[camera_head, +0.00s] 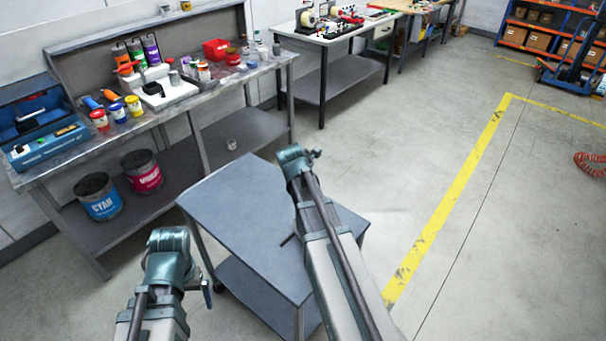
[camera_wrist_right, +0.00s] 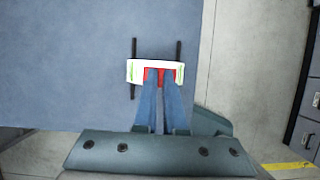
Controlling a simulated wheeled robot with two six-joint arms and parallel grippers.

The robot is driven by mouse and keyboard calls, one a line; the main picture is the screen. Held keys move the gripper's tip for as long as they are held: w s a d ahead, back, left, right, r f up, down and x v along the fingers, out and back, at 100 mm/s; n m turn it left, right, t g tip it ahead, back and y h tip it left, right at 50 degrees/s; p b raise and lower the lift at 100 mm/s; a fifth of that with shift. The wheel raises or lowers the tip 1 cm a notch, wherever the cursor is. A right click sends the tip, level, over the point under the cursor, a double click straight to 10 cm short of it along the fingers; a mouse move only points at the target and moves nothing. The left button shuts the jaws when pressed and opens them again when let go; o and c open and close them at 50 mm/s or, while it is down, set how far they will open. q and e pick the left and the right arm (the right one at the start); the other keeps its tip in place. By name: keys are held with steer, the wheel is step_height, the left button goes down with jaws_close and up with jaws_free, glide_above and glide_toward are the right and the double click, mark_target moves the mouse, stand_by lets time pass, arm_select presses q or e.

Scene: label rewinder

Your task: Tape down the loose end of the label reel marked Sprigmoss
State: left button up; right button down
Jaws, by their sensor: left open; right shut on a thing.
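My right gripper (camera_wrist_right: 160,80) is shut on a small white piece (camera_wrist_right: 136,71) with a red middle and green marks, seen in the right wrist view. A thin black bar shows on either side of it. The piece is over the blue-grey cart top (camera_wrist_right: 70,60); I cannot tell whether it touches it. In the head view my right arm hides most of that gripper. My left gripper (camera_head: 207,291) is low at the left of the cart, open and empty. A white table (camera_head: 289,29) at the back bears a machine with reels (camera_head: 309,18); no Sprigmoss marking is readable.
The cart (camera_head: 235,200) stands in front of me with a mostly bare top. A workbench (camera_head: 50,165) on the left holds several ink jars, bottles and a red bin (camera_head: 216,49). Ink buckets (camera_head: 98,197) stand below.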

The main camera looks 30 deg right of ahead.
steer(key=shift+w+a+r, duration=0.15)
steer(key=shift+w+r, duration=0.1)
steer(key=shift+w, duration=0.05)
steer(key=shift+f, duration=0.15)
steer(key=shift+f+b, duration=3.7)
steer(key=shift+b, duration=0.15)
steer(key=shift+s+f, duration=0.1)
steer(key=shift+f, duration=0.1)
steer(key=c, duration=0.9)
jaws_free()
steer(key=shift+r, duration=0.1)
